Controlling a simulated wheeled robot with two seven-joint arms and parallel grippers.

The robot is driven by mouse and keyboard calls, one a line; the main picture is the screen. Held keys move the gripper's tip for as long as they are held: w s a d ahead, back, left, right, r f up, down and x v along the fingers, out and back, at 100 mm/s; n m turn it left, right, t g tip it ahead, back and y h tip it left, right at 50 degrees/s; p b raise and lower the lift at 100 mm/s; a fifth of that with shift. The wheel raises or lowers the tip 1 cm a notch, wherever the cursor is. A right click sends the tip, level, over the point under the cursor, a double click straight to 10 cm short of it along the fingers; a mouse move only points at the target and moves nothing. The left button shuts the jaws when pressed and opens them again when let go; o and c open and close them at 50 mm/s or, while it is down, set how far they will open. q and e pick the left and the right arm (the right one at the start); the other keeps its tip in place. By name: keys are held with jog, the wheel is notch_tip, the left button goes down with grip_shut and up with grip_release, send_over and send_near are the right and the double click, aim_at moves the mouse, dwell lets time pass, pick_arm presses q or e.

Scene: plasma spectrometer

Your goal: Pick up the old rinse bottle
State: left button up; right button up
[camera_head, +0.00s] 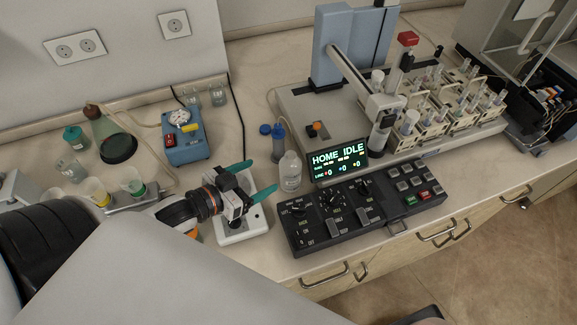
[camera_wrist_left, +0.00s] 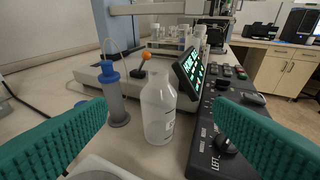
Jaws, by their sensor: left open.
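A white translucent bottle (camera_head: 290,172) with a narrow neck and a small label stands upright on the bench, left of the lit display. In the left wrist view the white bottle (camera_wrist_left: 158,112) is centred ahead, between the fingers in the picture. A grey-blue bottle with a blue cap (camera_head: 278,143) stands just behind it, and it also shows in the left wrist view (camera_wrist_left: 116,95). The frames do not tell which is the old rinse bottle. My left gripper (camera_head: 256,179) has teal fingers spread open and empty, a little left of the white bottle. My right gripper is not in view.
A black control panel (camera_head: 360,210) lies close right of the white bottle, with the HOME IDLE display (camera_head: 338,161) behind it. A white base (camera_head: 243,225) sits beneath my left gripper. A blue pump box (camera_head: 185,139), flasks and cups stand to the left.

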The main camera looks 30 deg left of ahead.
pick_arm(q)
jog(key=b, duration=0.5)
send_near(283, 177)
jog(key=shift+w+d, duration=0.25)
jog(key=shift+w, duration=0.1)
jog(key=shift+w+f, duration=0.15)
jog(key=shift+f, duration=0.1)
jog(key=shift+w, duration=0.2)
jog(key=p+x, duration=0.1)
jog(key=x, duration=0.5)
jog(key=p+x, duration=0.1)
jog(key=x, duration=0.4)
jog(key=shift+a+p, duration=0.1)
jog(key=shift+p, duration=0.3)
jog(key=shift+w+f, duration=0.15)
jog(key=shift+w, duration=0.1)
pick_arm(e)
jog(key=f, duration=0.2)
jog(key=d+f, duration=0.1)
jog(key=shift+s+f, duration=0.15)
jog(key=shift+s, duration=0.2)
pick_arm(q)
jog(key=shift+s, duration=0.1)
jog(key=shift+c, duration=0.4)
